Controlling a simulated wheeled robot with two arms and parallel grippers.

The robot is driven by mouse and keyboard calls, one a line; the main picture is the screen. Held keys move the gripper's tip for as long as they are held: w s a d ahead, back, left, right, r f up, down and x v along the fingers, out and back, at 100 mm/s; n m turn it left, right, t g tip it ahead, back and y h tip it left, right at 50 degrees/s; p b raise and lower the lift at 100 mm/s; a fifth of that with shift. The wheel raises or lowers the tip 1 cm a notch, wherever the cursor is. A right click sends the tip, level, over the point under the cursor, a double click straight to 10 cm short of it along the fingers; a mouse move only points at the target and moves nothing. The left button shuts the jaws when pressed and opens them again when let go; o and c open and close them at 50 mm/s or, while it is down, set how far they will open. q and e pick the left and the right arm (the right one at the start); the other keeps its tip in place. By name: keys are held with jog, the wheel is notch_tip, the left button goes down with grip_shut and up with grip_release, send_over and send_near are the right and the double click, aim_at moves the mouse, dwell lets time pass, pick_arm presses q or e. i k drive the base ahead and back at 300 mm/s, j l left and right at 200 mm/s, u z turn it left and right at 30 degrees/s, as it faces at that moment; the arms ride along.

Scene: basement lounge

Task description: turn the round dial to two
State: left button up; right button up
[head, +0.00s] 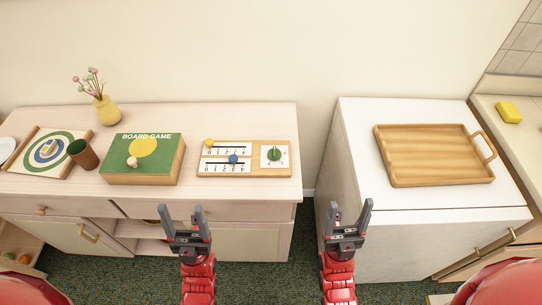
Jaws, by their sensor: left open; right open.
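A wooden board (230,171) lies on the pale sideboard near its right end. On its right part is a white square with a round green dial (274,154); the marks around the dial are too small to read. On its left part are two numbered slots, with a yellow knob (209,143) at the left of the upper one and a blue knob (233,159) in the lower one. My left gripper (183,215) is open and empty in front of the sideboard, below and left of the board. My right gripper (350,213) is open and empty in front of the white cabinet.
A board game box (155,175) with a small pale piece on it sits left of the board. A brown cup (82,153), a vase (106,110) and a target board (48,168) are further left. A wooden tray (435,180) lies on the white cabinet (358,145), across a gap.

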aim_at(274, 154)
jog(key=l+u, duration=0.7)
jog(key=k+l+u, duration=0.1)
jog(key=l+u, duration=0.25)
